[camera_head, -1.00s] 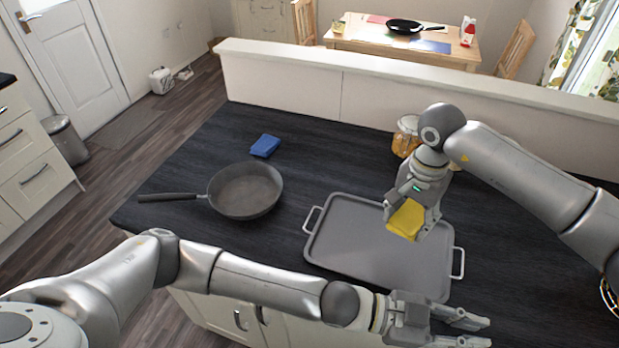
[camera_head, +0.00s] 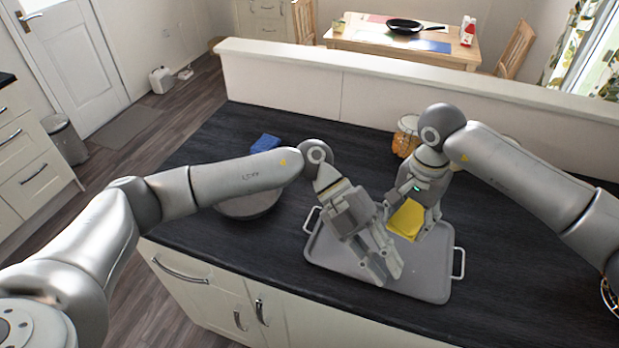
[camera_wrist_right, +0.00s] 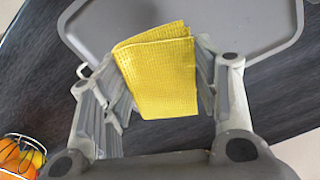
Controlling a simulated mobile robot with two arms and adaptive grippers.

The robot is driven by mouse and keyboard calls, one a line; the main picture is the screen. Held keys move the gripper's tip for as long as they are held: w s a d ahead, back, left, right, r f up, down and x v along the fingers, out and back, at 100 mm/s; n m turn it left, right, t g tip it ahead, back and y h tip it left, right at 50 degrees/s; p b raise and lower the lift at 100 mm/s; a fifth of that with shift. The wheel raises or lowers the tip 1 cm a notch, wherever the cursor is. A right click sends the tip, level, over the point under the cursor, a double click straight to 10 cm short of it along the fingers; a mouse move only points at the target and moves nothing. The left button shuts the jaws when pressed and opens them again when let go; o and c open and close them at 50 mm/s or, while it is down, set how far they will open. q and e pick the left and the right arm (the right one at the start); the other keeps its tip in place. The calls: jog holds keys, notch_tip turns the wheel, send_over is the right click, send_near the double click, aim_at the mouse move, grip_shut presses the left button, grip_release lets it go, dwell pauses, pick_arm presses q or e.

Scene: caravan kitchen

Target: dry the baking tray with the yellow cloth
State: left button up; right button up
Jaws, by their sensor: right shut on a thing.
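The grey baking tray (camera_head: 430,279) lies on the dark counter, with a white handle at each end. Both grippers are over it and hide part of its surface. My right gripper (camera_head: 406,225) is shut on the folded yellow cloth (camera_head: 407,217), over the tray's right half. In the right wrist view the cloth (camera_wrist_right: 158,75) sits between the fingers, with the tray (camera_wrist_right: 180,20) beyond it; I cannot tell whether the cloth touches the tray. My left gripper (camera_head: 387,272) points down over the tray's front middle, left of the cloth. It is empty, its fingers apart.
A glass jar (camera_head: 405,138) stands near the low wall (camera_head: 400,95). The counter's front edge runs close before the tray.

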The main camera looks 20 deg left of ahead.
pick_arm(q)
jog(key=w+a+f+t+y, duration=0.25)
jog(key=w+a+y, duration=0.4)
jog(key=a, duration=0.45)
notch_tip(320, 180, up, 4)
jog(key=m+t+y, duration=0.2)
jog(key=t+y, duration=0.1)
jog(key=y, duration=0.1)
send_over(310, 217)
notch_tip(310, 217, down, 12)
jog(key=shift+f, duration=0.1)
jog(key=shift+c, duration=0.2)
grip_shut()
